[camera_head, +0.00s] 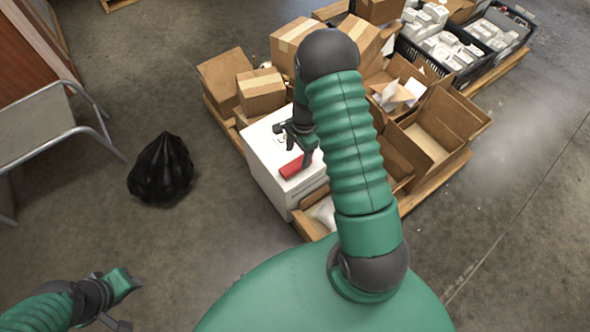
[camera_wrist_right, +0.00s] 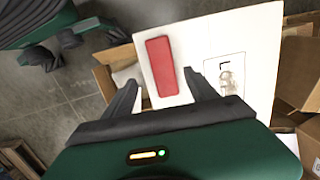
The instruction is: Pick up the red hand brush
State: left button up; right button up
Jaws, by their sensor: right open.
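The red hand brush (camera_head: 292,167) lies on top of a white box (camera_head: 262,150) in the head view. In the right wrist view the red brush (camera_wrist_right: 161,66) lies on the white surface (camera_wrist_right: 254,32), beyond and between the two fingers. My right gripper (camera_head: 298,148) is open and empty, close to the brush; it also shows in the right wrist view (camera_wrist_right: 160,92). The brush is apart from both fingers there. My left gripper (camera_head: 128,300) is at the lower left over the floor, far from the brush; its jaw state is unclear.
Cardboard boxes (camera_head: 262,92) stand behind the white box on a wooden pallet (camera_head: 222,122). Open cartons (camera_head: 432,140) stand to the right and black crates (camera_head: 440,48) at the back. A black bag (camera_head: 161,172) and a metal-framed table (camera_head: 35,125) are at the left.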

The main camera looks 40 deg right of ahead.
aim_at(296, 164)
notch_tip(296, 164, down, 2)
jog(key=shift+f, duration=0.1)
jog(key=shift+w+f, duration=0.15)
jog(key=shift+f, duration=0.15)
notch_tip(296, 164, down, 5)
jog(key=shift+w+a+f+b, duration=0.1)
jog(key=shift+w+b, duration=0.05)
jog(key=shift+b, duration=1)
jog(key=shift+a, duration=0.1)
pick_arm(q)
jog(key=x, duration=0.2)
jog(key=shift+s+d+f, duration=0.1)
jog(key=shift+f, duration=0.25)
pick_arm(e)
jog(key=shift+c, duration=0.5)
pick_arm(q)
jog(key=shift+d, duration=0.1)
pick_arm(e)
grip_shut()
